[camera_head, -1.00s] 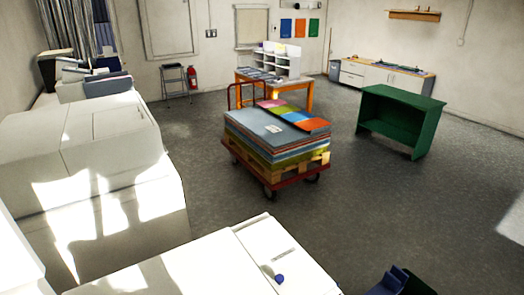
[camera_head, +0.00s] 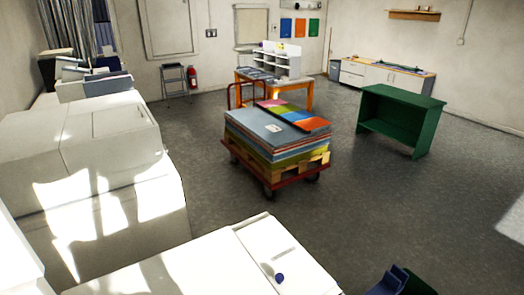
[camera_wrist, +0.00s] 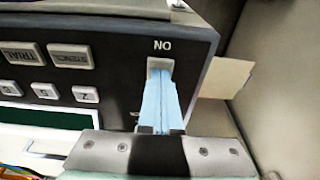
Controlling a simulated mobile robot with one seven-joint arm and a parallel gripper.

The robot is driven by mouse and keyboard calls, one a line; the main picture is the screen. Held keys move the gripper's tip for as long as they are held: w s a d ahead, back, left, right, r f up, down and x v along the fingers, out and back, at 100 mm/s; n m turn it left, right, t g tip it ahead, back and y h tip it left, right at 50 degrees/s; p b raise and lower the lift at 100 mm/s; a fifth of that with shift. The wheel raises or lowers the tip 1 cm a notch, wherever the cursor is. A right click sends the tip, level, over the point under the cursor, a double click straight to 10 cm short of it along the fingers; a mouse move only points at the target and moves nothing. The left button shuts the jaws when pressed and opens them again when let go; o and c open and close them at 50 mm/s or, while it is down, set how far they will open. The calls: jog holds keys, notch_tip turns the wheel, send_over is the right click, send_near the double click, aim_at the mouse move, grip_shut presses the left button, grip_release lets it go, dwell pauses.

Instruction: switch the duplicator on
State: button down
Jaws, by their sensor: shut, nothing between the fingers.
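The duplicator's dark control panel (camera_wrist: 105,70) fills the upper left of the wrist view. It carries pale buttons, two of them lettered TRIAL and STENCIL, and a green display strip. Near the panel's right end, a pale switch (camera_wrist: 160,64) sits in a slot under lettering that reads NO, upside down. My gripper (camera_wrist: 160,75) is shut, its two light blue fingers side by side. Their tips overlap the lower part of the switch slot and hide some of it; I cannot tell whether they touch, or the switch's position. I cannot make out my gripper in the head view.
Large white machine housings (camera_head: 75,150) stand at the left of the head view. A cart stacked with coloured sheets (camera_head: 265,150) stands mid-room. A green open desk (camera_head: 405,105) is to its right. Grey floor (camera_head: 400,200) is clear around them. A beige card (camera_wrist: 228,78) shows beside the panel.

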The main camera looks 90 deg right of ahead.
jog(key=shift+f+b, duration=0.3)
jog(key=shift+f, duration=0.2)
notch_tip(320, 180, up, 7)
jog(key=p, duration=0.7)
jog(key=shift+r+p, duration=0.1)
jog(key=shift+p, duration=0.2)
dwell(0.6)
